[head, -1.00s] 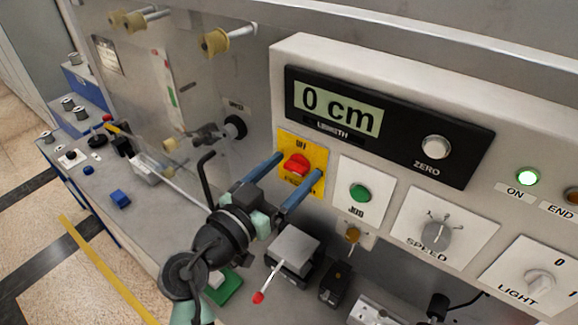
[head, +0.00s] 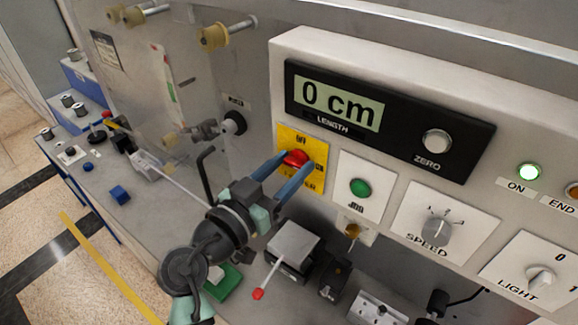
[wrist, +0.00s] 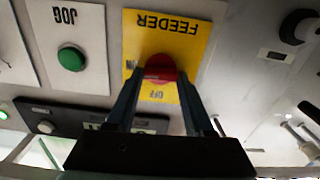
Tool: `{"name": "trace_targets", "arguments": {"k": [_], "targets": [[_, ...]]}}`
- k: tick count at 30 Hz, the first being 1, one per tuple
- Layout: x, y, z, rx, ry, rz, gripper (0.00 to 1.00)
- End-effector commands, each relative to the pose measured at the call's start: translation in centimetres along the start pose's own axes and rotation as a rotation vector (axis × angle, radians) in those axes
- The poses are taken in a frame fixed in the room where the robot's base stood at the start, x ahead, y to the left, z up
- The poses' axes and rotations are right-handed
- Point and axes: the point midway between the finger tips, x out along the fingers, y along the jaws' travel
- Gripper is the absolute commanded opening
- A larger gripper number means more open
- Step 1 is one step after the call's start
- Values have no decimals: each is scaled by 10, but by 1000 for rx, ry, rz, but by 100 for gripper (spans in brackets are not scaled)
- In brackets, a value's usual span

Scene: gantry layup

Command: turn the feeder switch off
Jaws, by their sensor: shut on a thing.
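The feeder switch (head: 296,158) is a red knob on a yellow plate (head: 315,184) on the grey panel, left of the green JOG button. My gripper (head: 295,161) reaches it from below left, with its two blue fingers closed on either side of the knob. In the wrist view the red knob (wrist: 160,68) sits between the fingertips (wrist: 160,76), and the yellow plate (wrist: 190,35) reads FEEDER and OFF upside down. The fingers hide part of the knob, so its exact pointing direction is hard to tell.
The green JOG button (head: 360,187) is close on the right, with the SPEED knob (head: 437,231) and LIGHT knob (head: 541,279) beyond. The length display (head: 338,103) is above. A grey box with a red-tipped lever (head: 292,244) stands below. The ON lamp (head: 529,171) is lit green.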

Motion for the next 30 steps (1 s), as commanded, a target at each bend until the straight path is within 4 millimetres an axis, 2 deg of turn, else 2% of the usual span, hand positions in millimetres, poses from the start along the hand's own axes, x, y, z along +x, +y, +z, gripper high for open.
{"name": "trace_targets", "arguments": {"k": [8, 30], "targets": [[0, -1, 1, -186, 0, 0, 0], [0, -4, 0, -890, 0, -1, 0]]}}
